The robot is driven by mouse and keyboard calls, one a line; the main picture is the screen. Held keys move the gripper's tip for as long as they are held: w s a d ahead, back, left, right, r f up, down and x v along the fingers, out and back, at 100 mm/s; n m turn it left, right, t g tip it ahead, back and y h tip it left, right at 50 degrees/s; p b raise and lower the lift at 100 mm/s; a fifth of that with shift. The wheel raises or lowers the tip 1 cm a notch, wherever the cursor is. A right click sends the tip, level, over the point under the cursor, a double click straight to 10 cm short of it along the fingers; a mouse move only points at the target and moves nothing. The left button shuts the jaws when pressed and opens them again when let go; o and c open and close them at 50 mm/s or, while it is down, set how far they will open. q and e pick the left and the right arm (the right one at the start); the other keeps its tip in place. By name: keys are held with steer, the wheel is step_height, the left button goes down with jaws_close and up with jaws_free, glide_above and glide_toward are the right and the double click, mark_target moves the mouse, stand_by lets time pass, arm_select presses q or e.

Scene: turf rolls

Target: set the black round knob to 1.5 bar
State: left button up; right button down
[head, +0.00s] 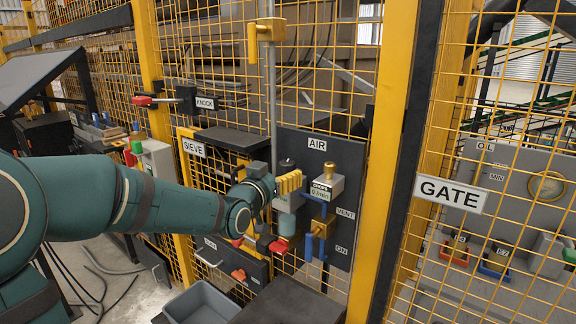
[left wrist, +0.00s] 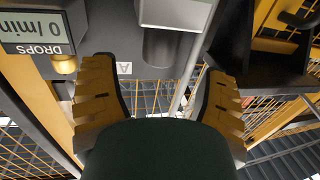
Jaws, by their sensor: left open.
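The black round knob (head: 287,164) tops the regulator (head: 288,203) on the dark AIR panel (head: 349,158). My left gripper (head: 289,184) is in front of the regulator, just below the knob in the picture, and covers part of it. In the left wrist view, which is upside down, the left gripper (left wrist: 160,82) is open and its fingers stand wide apart. A dark grey cylinder, apparently the knob (left wrist: 161,48), shows between the finger directions, not visibly touched. I cannot read a pressure value. My right gripper is not in view.
Right of the regulator stands a unit with a DROPS display (head: 322,189) reading 0/min and a brass top. A yellow post (head: 393,130) stands right.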

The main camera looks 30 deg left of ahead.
mark_target(283, 168)
arm_select(q)
steer(key=shift+w+a, duration=0.15)
steer(key=shift+w, duration=1.25)
steer(key=shift+w+a, duration=0.15)
steer(key=shift+w, duration=1.2)
steer(key=c, duration=1.2)
